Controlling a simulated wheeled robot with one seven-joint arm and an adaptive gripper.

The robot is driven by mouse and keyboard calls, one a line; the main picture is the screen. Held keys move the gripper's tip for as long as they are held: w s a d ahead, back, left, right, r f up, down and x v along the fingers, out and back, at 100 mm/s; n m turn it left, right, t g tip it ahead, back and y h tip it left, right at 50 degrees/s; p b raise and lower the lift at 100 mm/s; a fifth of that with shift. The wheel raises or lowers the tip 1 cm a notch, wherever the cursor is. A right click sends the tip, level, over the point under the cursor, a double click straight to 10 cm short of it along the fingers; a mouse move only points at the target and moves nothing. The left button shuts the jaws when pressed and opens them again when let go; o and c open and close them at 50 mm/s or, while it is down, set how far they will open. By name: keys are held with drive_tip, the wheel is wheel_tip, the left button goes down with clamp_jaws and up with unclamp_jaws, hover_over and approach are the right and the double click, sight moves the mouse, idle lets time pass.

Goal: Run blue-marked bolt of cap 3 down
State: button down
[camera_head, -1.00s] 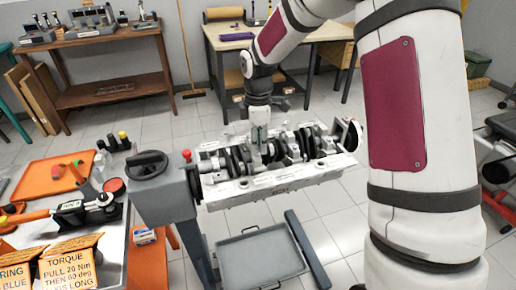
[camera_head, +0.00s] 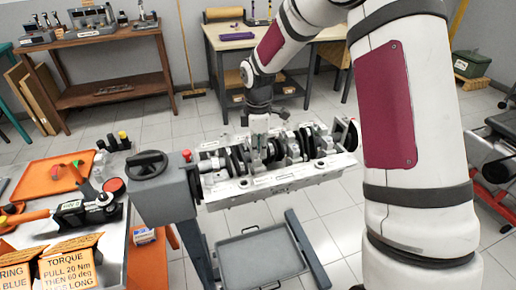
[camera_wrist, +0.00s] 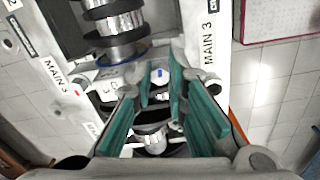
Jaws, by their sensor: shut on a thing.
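The blue-marked bolt (camera_wrist: 159,75) shows in the wrist view as a pale head with a blue mark, between the tips of my gripper's teal-padded fingers (camera_wrist: 160,82). My gripper is shut on it. It stands beside the crankshaft (camera_wrist: 122,35), near the block rails labelled MAIN 3. The cap under the bolt is mostly hidden by the fingers. In the head view my gripper (camera_head: 264,128) points down into the middle of the engine block (camera_head: 275,180); the bolt is too small and hidden to make out there.
The block sits on a stand with a black handwheel (camera_head: 149,165) at its left. A grey drip tray (camera_head: 262,258) lies on the floor below. A torque wrench (camera_head: 75,212) and orange signs (camera_head: 70,265) are on the bench at left. Crank webs stand close around my gripper.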

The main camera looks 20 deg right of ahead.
drive_tip(key=m, duration=0.8)
drive_tip(key=shift+a, duration=0.1)
drive_tip(key=m, duration=0.5)
drive_tip(key=shift+r, duration=0.15)
drive_tip(key=m, duration=0.4)
drive_tip(key=shift+a+m, duration=0.15)
drive_tip(key=shift+m, duration=0.15)
drive_tip(key=m, duration=0.5)
drive_tip(key=m+p, duration=0.1)
drive_tip(key=m, duration=0.3)
drive_tip(key=shift+a+m, duration=0.1)
drive_tip(key=shift+m, duration=0.3)
drive_tip(key=m+p, duration=0.1)
drive_tip(key=m, duration=0.5)
drive_tip(key=shift+w, duration=0.1)
